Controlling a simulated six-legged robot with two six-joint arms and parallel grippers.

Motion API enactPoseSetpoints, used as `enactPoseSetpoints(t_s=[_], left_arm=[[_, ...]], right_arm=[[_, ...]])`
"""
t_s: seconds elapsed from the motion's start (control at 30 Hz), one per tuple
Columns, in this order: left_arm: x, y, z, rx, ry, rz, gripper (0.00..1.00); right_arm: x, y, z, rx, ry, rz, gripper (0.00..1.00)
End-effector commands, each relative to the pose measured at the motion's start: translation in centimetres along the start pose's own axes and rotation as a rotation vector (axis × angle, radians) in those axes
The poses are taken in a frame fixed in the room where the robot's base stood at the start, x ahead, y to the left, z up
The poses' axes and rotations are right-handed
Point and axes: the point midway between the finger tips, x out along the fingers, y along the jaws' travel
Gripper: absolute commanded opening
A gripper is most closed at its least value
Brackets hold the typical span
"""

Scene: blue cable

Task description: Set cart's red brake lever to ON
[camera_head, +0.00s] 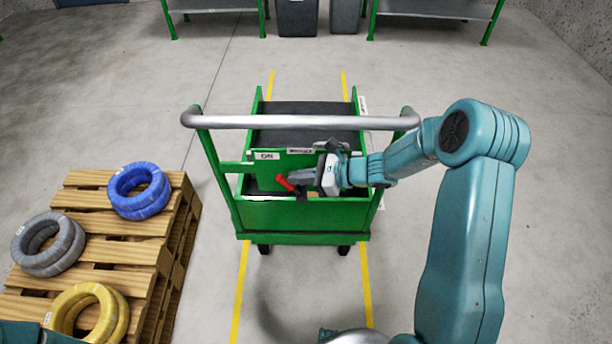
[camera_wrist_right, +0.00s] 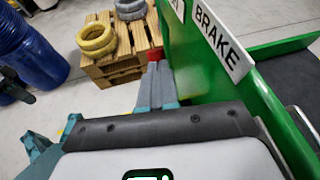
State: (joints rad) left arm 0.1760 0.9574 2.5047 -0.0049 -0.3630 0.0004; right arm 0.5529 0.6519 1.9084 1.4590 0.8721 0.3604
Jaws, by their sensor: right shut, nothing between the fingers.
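The green cart (camera_head: 300,213) stands ahead with a silver push handle (camera_head: 300,122). Its red brake lever (camera_head: 284,183) shows at the front panel, its visible end tilted up-left, below and right of the ON label (camera_head: 266,155). My right gripper (camera_head: 297,178) is shut and empty, right beside the lever's right side; I cannot tell whether they touch. In the right wrist view, the shut fingers (camera_wrist_right: 157,84) point at a red piece of the lever (camera_wrist_right: 155,55), mostly hidden behind them. The BRAKE label (camera_wrist_right: 222,43) is to their right. My left gripper is out of view.
A wooden pallet (camera_head: 110,226) at the left holds a blue coil (camera_head: 140,191), a grey coil (camera_head: 48,245) and a yellow coil (camera_head: 88,312). Yellow floor lines (camera_head: 241,285) run beside the cart. Grey bins (camera_head: 297,18) and green-framed tables stand at the back.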

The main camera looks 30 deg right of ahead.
Motion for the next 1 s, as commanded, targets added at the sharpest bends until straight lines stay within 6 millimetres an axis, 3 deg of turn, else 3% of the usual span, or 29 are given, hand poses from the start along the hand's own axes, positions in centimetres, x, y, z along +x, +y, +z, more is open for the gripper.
enactPoseSetpoints(t_s=[0.8,1.0], left_arm=[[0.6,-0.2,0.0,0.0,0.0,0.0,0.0],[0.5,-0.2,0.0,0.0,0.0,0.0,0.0]], right_arm=[[1.1,0.4,0.5,0.0,-0.008,0.006,0.0],[-0.5,0.2,0.5,0.001,-0.007,0.002,0.0]])
